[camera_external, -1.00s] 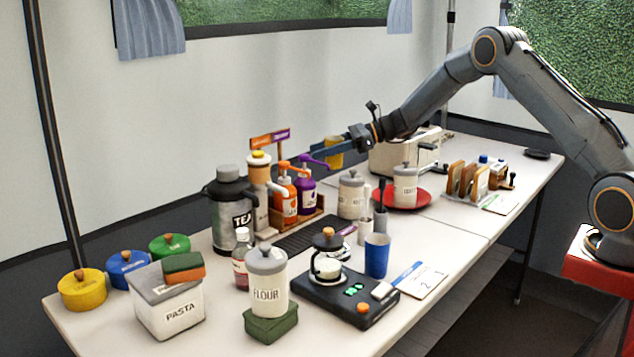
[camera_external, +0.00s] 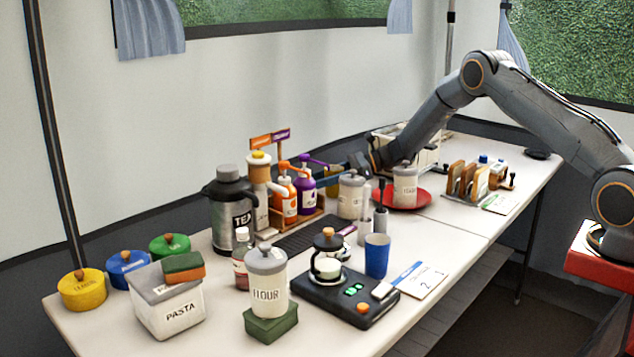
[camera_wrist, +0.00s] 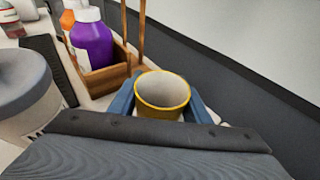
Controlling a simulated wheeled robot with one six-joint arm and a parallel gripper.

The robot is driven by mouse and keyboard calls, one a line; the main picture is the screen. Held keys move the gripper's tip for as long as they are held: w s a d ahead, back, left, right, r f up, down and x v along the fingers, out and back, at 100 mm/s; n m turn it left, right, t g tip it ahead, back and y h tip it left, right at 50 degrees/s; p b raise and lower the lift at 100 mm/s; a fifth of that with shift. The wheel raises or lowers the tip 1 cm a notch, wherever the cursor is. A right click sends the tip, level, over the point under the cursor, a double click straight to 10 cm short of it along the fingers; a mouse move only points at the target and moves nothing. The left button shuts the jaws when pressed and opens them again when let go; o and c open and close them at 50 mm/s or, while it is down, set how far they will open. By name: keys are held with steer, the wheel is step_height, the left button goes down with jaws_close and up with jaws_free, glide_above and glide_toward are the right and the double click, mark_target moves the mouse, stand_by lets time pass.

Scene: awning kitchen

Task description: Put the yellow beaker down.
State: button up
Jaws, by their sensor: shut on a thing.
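The yellow beaker (camera_wrist: 163,90) is upright and empty in the wrist view, its open mouth facing the camera. My gripper (camera_wrist: 162,102) is shut on it, with one blue finger on each side. In the external view my gripper (camera_external: 345,166) is low at the back of the table, behind a grey-lidded canister (camera_external: 351,195). The beaker is mostly hidden there. I cannot tell whether its base touches the table.
A wooden rack with orange and purple pump bottles (camera_wrist: 92,40) stands left of the beaker. The grey-lidded canister also shows close by in the wrist view (camera_wrist: 25,90). A red plate (camera_external: 420,200) bears another canister. The tent wall (camera_wrist: 270,50) is behind.

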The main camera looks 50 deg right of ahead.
steer(key=shift+f, duration=0.15)
steer(key=o, duration=1)
steer(key=shift+r, duration=0.25)
steer(key=v, duration=0.5)
steer(key=shift+d+r+b, duration=0.15)
steer(key=shift+r+b, duration=0.1)
steer(key=shift+b, duration=0.1)
step_height(320, 180, up, 6)
steer(key=shift+r+b, duration=0.2)
steer(key=shift+b, duration=0.1)
